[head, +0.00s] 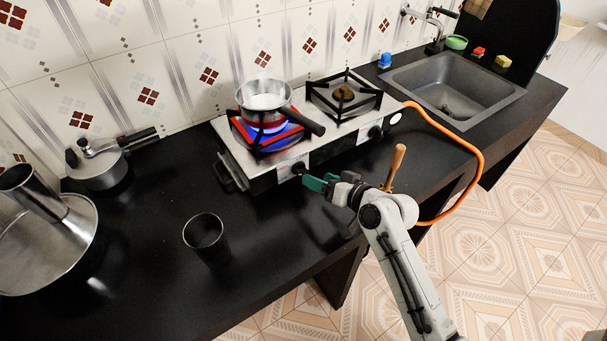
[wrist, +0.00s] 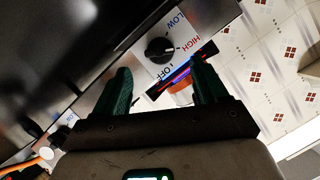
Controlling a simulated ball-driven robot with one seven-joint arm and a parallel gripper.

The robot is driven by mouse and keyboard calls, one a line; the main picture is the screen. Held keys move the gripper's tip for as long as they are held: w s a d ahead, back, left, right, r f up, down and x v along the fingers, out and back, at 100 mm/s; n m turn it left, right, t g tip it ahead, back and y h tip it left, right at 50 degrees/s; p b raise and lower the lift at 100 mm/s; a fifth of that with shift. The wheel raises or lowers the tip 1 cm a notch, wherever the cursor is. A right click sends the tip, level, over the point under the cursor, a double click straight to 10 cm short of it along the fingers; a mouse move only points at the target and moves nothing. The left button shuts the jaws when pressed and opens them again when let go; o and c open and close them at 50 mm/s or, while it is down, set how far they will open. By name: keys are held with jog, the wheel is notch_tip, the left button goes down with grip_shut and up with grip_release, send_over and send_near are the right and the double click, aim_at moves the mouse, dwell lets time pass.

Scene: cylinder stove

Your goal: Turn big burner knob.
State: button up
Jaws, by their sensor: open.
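The stove (head: 345,140) is a two-burner metal unit on the dark counter. Its left burner (head: 262,140) shows a blue flame with red-glowing grate bars, under a saucepan (head: 264,96). A black knob (head: 298,168) sits on the front panel below this burner. In the wrist view the knob (wrist: 158,50) is round and black, with LOW, HIGH and OFF printed around it. My gripper (head: 318,183) has green fingers and is at the stove's front, close to this knob. In the wrist view my gripper (wrist: 161,66) is open and empty, with the knob ahead between its fingers, apparently apart from them.
A second knob (head: 375,132) sits under the unlit right burner (head: 344,92). An orange hose (head: 478,160) curves from the stove's right side. A wooden handle (head: 397,165) stands beside my arm. A dark cup (head: 206,240) stands on the counter at left. The sink (head: 450,88) is at right.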

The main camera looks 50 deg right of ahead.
aim_at(301, 171)
jog(key=x, duration=0.6)
jog(key=shift+w+f+p, duration=0.1)
jog(key=shift+p, duration=0.2)
